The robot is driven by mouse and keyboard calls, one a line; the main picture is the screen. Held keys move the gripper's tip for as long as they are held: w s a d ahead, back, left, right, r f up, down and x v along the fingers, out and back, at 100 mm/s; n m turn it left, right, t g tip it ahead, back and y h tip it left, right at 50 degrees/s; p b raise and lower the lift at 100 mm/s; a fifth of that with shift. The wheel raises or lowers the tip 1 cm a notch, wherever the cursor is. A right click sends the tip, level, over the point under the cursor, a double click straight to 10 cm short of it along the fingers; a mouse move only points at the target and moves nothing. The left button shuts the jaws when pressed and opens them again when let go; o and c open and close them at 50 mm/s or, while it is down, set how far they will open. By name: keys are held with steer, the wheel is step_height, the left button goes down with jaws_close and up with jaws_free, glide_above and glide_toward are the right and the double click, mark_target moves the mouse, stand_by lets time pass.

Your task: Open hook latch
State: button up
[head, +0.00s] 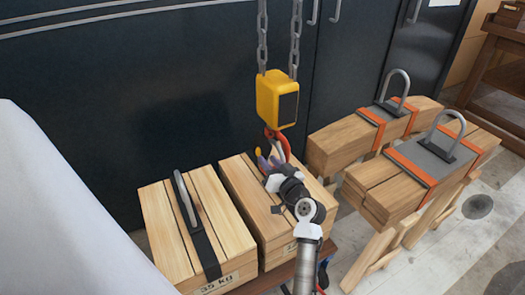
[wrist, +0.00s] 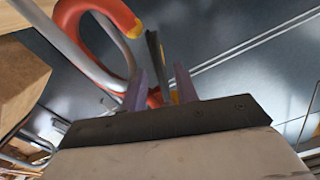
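The orange-red hook (head: 284,142) hangs under a yellow hoist block (head: 277,100), above the middle wooden crate. In the wrist view the curved hook (wrist: 128,20) fills the upper left, with a grey rod (wrist: 88,50) passing by its opening. A thin dark grey bar (wrist: 153,48), which looks like the latch, stands close to the hook. My gripper (head: 267,158) is at the hook's lower part. In the wrist view its two purple fingers (wrist: 160,85) are apart, with the bar seen between them. I cannot tell whether either finger touches it.
Two chains (head: 262,40) hold the block. A crate marked 35 KG (head: 160,230) with a handle stands left of the middle crate (head: 240,190). Wooden stacks with orange straps and grey shackles (head: 395,190) stand right. A dark wall (head: 130,90) is behind.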

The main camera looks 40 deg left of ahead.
mark_target(262, 154)
steer(key=x, duration=0.4)
steer(key=shift+w+a+p, duration=0.15)
steer(key=shift+a+p, duration=0.2)
steer(key=shift+a, duration=0.05)
jaws_close()
